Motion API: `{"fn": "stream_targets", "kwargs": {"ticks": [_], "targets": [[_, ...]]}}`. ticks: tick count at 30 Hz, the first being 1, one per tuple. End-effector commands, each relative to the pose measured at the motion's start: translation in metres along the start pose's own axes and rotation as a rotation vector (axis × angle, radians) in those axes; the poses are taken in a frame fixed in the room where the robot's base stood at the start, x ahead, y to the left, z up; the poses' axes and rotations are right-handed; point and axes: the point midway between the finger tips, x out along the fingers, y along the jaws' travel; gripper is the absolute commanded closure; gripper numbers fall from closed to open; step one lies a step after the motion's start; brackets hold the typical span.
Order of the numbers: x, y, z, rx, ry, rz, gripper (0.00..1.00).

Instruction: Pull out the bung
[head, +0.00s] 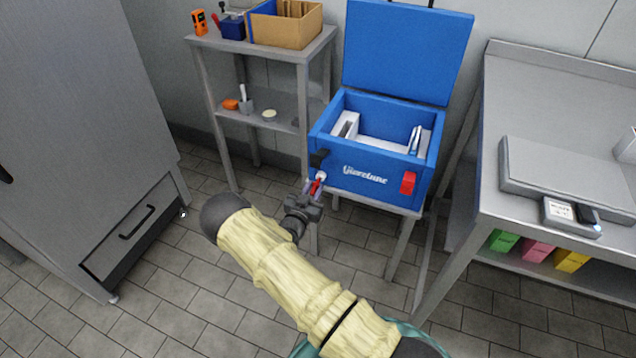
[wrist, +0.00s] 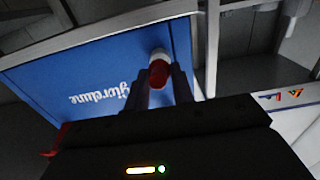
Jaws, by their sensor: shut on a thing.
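The blue cooler box (head: 372,186) stands on a small metal stand with its lid raised; its front also shows in the wrist view (wrist: 60,75). The red bung (head: 317,184) is at the lower left of the box's front. In the wrist view the red bung (wrist: 157,73) sits between my fingers, with a white round fitting (wrist: 160,54) just beyond it at the box's face. My gripper (head: 315,188) is shut on the bung, with a finger on each side. Whether the bung is still seated in the fitting cannot be told.
A metal shelf (head: 262,98) with a cardboard box (head: 285,24) stands left of the cooler. A steel bench (head: 510,205) with a scale (head: 570,214) is on the right. A grey cabinet (head: 75,130) fills the left. The tiled floor in front is clear.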

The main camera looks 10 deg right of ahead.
Motion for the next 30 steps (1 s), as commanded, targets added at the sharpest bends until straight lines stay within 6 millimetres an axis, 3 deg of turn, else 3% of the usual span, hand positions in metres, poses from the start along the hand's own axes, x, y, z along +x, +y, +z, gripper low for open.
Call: {"fn": "stream_targets", "kwargs": {"ticks": [30], "targets": [[-0.025,0.0,0.0,0.001,0.0,0.0,0.87]]}}
